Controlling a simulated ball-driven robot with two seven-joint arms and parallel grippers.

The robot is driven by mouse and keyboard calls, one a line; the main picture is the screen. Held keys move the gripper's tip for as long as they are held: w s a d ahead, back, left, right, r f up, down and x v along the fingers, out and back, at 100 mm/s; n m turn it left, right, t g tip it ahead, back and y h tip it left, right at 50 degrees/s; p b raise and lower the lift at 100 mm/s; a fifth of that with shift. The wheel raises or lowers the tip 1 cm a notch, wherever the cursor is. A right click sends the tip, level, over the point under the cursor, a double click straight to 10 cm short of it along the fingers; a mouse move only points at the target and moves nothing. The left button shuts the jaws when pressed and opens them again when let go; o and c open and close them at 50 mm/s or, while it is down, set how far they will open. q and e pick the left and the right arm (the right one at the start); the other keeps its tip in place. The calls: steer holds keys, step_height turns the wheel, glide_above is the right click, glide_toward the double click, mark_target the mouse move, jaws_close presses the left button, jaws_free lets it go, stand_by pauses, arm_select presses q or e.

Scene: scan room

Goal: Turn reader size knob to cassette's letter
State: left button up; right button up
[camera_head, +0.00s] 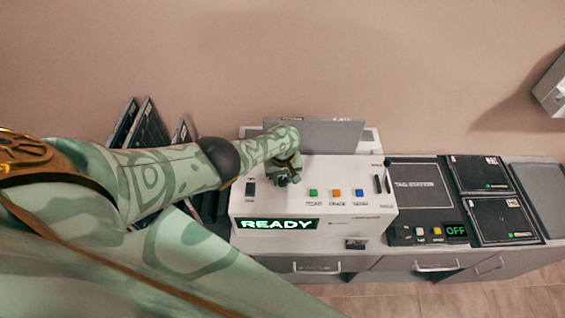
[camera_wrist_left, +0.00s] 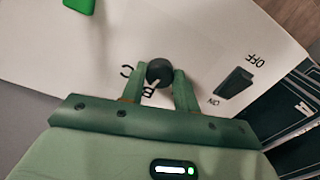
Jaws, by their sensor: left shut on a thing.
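The reader (camera_head: 345,210) is a white box with a lit READY display (camera_head: 277,224). Its size knob (camera_wrist_left: 160,72) is small, round and dark, and shows in the left wrist view. Letters B and C appear upside down beside it; a light pointer line on the knob lies close to the B. My left gripper (camera_head: 287,175) reaches down onto the reader's top left; its fingers, seen in the left wrist view (camera_wrist_left: 162,88), are closed on the knob's sides. Black cassettes (camera_head: 497,218) lie at the right; I cannot read their letters. My right gripper is not in view.
An ON/OFF rocker switch (camera_wrist_left: 234,83) is beside the knob. Green, orange and blue buttons (camera_head: 337,194) line the reader's top. A grey panel (camera_head: 335,132) stands behind. Dark panels (camera_head: 148,125) lean at the left. A unit with an OFF display (camera_head: 456,230) is to the right.

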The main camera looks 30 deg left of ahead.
arm_select(q)
steer(key=shift+n, duration=1.3)
steer(key=o, duration=1)
steer(key=shift+c, duration=0.2)
steer(key=shift+r, duration=0.15)
step_height(320, 180, up, 7)
steer(key=p, duration=0.7)
steer(key=shift+w+f, duration=0.1)
steer(key=shift+f, duration=0.1)
steer(key=shift+r+p, duration=0.35)
steer(key=shift+r, duration=0.55)
step_height(320, 180, up, 8)
glide_above(283, 179)
steer(key=shift+f, duration=0.15)
